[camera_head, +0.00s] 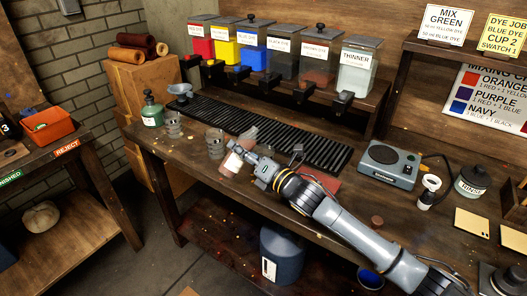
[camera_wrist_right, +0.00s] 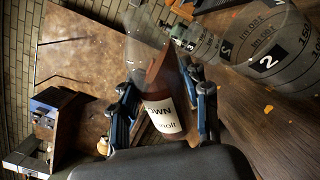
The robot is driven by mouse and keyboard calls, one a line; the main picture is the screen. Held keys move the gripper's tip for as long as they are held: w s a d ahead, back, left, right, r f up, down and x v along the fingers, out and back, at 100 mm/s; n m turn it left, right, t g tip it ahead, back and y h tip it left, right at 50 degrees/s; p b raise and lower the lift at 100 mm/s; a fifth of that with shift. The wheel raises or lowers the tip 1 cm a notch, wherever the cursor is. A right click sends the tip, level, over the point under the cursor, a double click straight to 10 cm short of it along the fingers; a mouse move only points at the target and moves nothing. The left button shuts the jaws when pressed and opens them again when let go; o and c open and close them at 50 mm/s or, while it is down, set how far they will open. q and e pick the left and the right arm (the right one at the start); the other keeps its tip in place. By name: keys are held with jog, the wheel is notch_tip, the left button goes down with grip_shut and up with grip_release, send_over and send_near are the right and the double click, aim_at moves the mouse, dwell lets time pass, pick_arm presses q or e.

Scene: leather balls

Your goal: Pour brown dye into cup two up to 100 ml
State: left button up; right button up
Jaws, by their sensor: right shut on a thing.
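My right gripper (camera_head: 252,165) is shut on a clear bottle (camera_head: 232,162) of brown dye and holds it tilted over the bench. In the wrist view the bottle (camera_wrist_right: 163,116) lies between the two fingers (camera_wrist_right: 165,105), its label partly reading "OWN". The brown liquid slopes inside it. Cup two (camera_wrist_right: 265,62), clear with grey graduations and a black "2" tag, stands close to the bottle in the wrist view. A clear cup (camera_head: 214,143) stands just left of the bottle in the head view; its number is unreadable. Cup two's fill level is unclear. My left gripper is not in view.
More clear cups (camera_head: 173,128) and a green bottle (camera_head: 152,111) stand to the left. A black ribbed grate (camera_head: 290,143) runs behind, below several dye dispensers (camera_head: 312,60). A scale (camera_head: 388,165) and rinse bottle (camera_head: 472,181) stand to the right.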

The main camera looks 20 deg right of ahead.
jog(key=shift+s+a+f+m+b, duration=0.1)
jog(key=shift+a+f+m+b, duration=0.05)
jog(key=shift+f+m+b, duration=0.65)
dwell(0.6)
jog(key=shift+a+f+m+b, duration=0.2)
jog(key=shift+f+m+b, duration=0.25)
jog(key=shift+m, duration=0.45)
dwell(1.0)
jog(key=shift+s+a+r+m+p, duration=0.1)
jog(key=shift+r+m+p, duration=0.4)
jog(key=shift+m, duration=0.3)
dwell(0.9)
jog(key=shift+d+r+m+p, duration=0.35)
jog(key=shift+r+m+p, duration=0.2)
jog(key=shift+m+p, duration=0.35)
dwell(0.9)
jog(key=shift+r+m+h+p, duration=0.3)
jog(key=shift+m+p, duration=0.1)
jog(key=shift+m, duration=0.2)
dwell(0.6)
